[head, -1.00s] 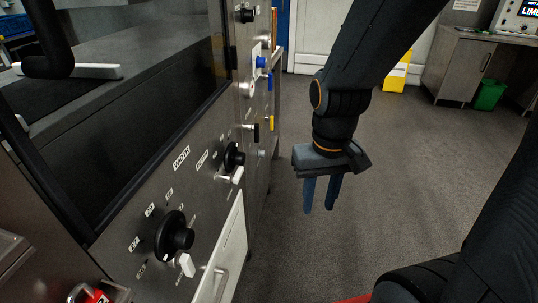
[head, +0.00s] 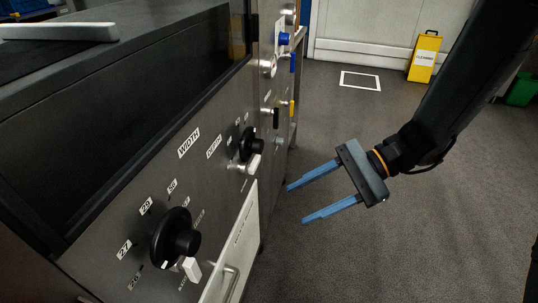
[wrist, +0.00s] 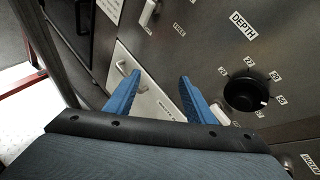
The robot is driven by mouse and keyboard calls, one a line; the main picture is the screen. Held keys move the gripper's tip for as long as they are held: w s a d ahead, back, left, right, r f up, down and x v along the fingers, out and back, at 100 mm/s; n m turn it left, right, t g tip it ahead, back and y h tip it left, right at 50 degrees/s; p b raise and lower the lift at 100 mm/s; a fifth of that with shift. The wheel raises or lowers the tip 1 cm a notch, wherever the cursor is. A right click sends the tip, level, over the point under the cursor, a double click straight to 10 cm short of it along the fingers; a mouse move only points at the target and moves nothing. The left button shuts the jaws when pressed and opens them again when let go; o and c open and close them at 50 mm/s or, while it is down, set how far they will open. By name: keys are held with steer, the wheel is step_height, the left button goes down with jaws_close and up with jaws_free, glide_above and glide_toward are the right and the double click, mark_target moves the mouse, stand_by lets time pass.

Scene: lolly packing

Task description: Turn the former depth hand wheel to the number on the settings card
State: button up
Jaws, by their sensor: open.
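My gripper (head: 296,204) is open and empty. Its blue fingers point left towards the panel, apart from the wheel. In the wrist view the fingertips (wrist: 158,76) are left of the wheel. I cannot make out a settings card.
A white cover with a handle (head: 231,284) is below. The floor (head: 420,245) at right is open.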

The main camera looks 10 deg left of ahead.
steer(key=w+a+m+t+y+b, duration=0.2)
steer(key=w+a+m+t+y, duration=0.15)
steer(key=w, duration=0.35)
steer(key=m+t+y, duration=0.3)
glide_toward(252, 145)
steer(key=w+a+f, duration=0.1)
steer(key=w+a, duration=0.1)
steer(key=a, duration=0.4)
steer(key=shift+a, duration=0.2)
steer(key=shift+w+f, duration=0.15)
steer(key=shift+c, duration=0.2)
steer(key=c, duration=1)
